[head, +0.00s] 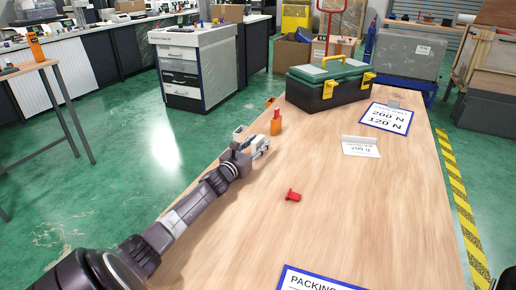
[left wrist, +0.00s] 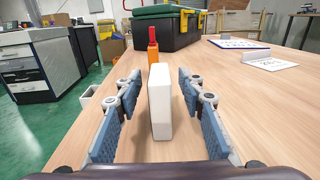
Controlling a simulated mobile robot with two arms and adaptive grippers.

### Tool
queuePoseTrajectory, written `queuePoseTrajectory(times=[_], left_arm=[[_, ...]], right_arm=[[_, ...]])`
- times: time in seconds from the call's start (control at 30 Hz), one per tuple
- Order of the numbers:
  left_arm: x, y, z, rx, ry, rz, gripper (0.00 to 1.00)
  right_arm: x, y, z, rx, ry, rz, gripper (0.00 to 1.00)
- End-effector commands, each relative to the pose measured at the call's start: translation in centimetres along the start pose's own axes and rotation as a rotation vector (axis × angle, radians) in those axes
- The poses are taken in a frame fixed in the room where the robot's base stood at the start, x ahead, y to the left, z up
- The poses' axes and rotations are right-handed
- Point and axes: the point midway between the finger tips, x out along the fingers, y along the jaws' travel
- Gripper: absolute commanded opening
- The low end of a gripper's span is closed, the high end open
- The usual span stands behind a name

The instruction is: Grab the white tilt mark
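The white tilt mark appears as a plain white upright block (left wrist: 161,100) in the left wrist view, standing on the wooden table. My left gripper (left wrist: 159,82) is open, with one blue-padded finger on each side of the block and a visible gap to both. In the head view, my left gripper (head: 252,148) is low over the table's left edge, and the white block is partly hidden by it. My right gripper is not in view.
An orange bottle (head: 276,127) with a red top stands just beyond the block. A black and green toolbox (head: 330,90) is at the table's far end. A small red part (head: 293,195) and a white card (head: 360,149) lie to the right. The front table area is mostly clear.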

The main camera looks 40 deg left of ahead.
Motion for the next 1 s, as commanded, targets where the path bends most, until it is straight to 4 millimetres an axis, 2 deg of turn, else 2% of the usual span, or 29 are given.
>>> queuePoseTrajectory(times=[0.03, 0.33, 0.77, 0.83, 1.0], left_arm=[[0.0, 0.0, 0.0, 0.000, 0.000, 0.000, 0.34], [0.0, 0.0, 0.0, 0.000, 0.000, 0.000, 0.01], [0.0, 0.0, 0.6, 0.001, -0.002, -0.001, 0.00], [0.0, 0.0, 1.2, 0.002, -0.002, -0.001, 0.00], [0.0, 0.0, 3.8, 0.005, -0.002, -0.002, 0.00]], right_arm=[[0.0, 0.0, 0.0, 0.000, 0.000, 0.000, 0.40], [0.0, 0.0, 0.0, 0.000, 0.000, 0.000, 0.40], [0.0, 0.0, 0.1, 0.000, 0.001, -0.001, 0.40], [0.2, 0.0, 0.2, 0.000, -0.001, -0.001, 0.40], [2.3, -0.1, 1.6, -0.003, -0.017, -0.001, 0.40]])
